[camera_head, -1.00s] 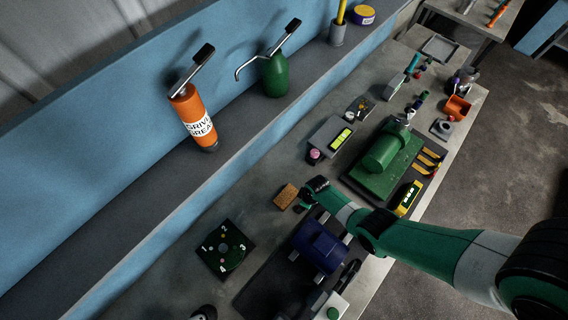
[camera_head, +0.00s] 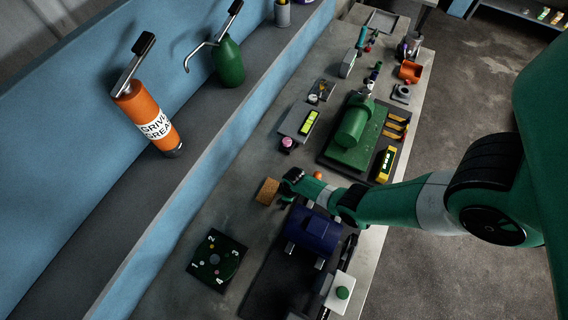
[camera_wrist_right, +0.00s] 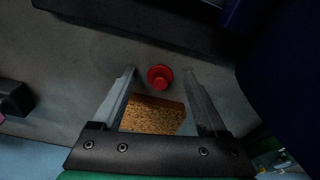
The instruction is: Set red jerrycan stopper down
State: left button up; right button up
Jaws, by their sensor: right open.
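The red stopper (camera_wrist_right: 160,77) shows in the right wrist view, round with a wider flange. It appears to rest on the grey bench (camera_wrist_right: 75,70), between my right gripper's spread fingers and apart from both. My right gripper (camera_wrist_right: 165,80) is open; in the head view it (camera_head: 287,187) is low over the bench, beside the brown cork-like block (camera_head: 268,191). That block (camera_wrist_right: 152,115) lies close to the stopper in the wrist view. A small orange-red round thing (camera_head: 317,174) shows by my right arm; I cannot tell whether it is the stopper. My left gripper is out of view.
A dark blue machine (camera_head: 312,232) stands close to my right gripper. A numbered dark board (camera_head: 217,260) lies to its lower left, and a green machine (camera_head: 355,125) stands farther up the bench. A shelf with an orange grease canister (camera_head: 148,118) runs along the left.

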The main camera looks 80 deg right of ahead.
grip_shut()
jog(key=shift+r, duration=0.2)
